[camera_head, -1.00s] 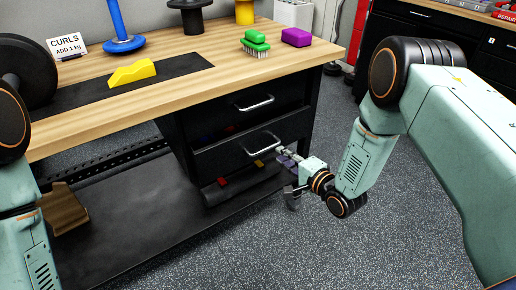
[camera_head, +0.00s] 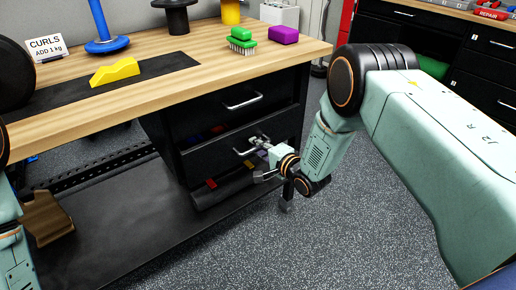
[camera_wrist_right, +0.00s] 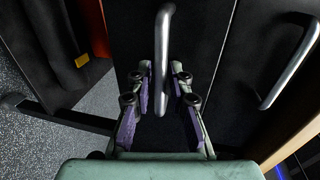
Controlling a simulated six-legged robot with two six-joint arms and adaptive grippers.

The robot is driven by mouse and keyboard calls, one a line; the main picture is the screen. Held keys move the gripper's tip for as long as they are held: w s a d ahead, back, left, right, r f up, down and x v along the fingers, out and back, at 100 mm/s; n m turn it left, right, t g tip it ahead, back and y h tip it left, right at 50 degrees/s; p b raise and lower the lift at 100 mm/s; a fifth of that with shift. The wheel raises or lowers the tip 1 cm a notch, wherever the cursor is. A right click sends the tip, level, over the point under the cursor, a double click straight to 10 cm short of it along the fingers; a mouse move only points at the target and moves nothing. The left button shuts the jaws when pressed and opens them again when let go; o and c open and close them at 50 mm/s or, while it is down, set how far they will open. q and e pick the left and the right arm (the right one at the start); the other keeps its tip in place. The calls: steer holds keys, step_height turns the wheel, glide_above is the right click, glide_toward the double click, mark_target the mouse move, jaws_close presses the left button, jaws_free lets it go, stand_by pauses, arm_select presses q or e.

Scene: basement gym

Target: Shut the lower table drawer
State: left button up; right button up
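The lower table drawer (camera_head: 215,160) has a dark front and a silver bar handle (camera_head: 243,151). A narrow gap above its front shows red and blue bits, so it looks partly pulled out. My right gripper (camera_head: 262,143) is at this handle, in front of the drawer. In the right wrist view the open right gripper (camera_wrist_right: 161,85) has its two purple-padded fingers on either side of the lower handle (camera_wrist_right: 163,35), with space at both sides. Contact is not clear.
The upper drawer (camera_head: 205,115) with its own handle (camera_head: 243,98) is above. A wooden tabletop (camera_head: 150,95) overhangs, holding a green brush (camera_head: 242,40), a purple block (camera_head: 284,34) and a yellow block (camera_head: 115,71). A dark low shelf (camera_head: 120,220) lies below. Floor at right is clear.

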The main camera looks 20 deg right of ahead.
steer(key=shift+c, duration=0.2)
jaws_close()
stand_by(0.4)
